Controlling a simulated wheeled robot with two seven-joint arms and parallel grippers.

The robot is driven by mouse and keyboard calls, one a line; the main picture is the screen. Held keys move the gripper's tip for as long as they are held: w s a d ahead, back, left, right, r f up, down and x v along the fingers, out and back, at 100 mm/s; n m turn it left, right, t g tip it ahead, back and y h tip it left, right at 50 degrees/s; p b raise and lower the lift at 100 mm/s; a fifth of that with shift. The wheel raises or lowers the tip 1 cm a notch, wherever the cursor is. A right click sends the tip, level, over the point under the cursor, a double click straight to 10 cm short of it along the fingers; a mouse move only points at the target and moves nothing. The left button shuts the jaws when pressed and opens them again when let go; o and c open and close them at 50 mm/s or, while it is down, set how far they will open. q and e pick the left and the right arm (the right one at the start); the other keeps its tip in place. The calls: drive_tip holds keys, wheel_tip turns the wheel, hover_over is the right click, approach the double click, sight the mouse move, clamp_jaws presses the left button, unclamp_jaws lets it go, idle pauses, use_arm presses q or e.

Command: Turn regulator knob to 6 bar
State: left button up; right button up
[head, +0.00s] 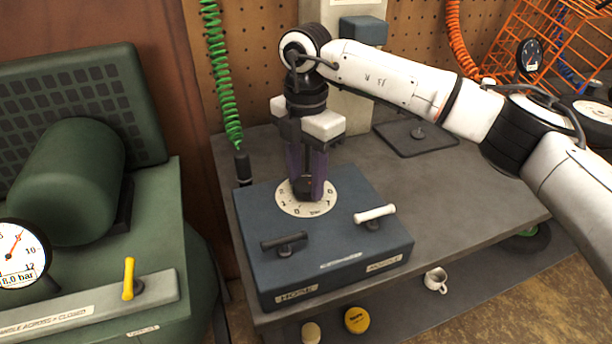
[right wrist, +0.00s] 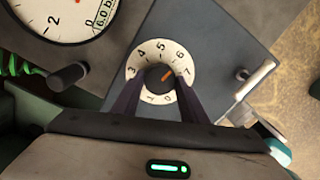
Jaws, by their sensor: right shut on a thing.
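The regulator knob (right wrist: 158,78) sits in the middle of a cream dial (head: 293,206) on top of a blue box. My right gripper (head: 307,194) points down over the dial. Its two dark fingers reach to either side of the knob and are shut on it. In the right wrist view, the orange mark on the knob points up and right, roughly toward the 6. A gauge (right wrist: 78,14), cut off by the frame there, has a readout that begins "6.0 b". My left gripper is not in view.
The blue box (head: 340,245) carries a black lever (head: 284,241) and a white lever (head: 375,213). A green compressor (head: 75,180) stands left, with a yellow lever (head: 129,279) and a gauge (head: 20,250) reading 8.0 bar. The grey bench (head: 450,200) is mostly clear to the right.

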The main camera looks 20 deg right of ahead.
sight(306, 184)
drive_tip(key=o, duration=1)
wheel_tip(306, 184, up, 10)
drive_tip(key=shift+r, duration=0.15)
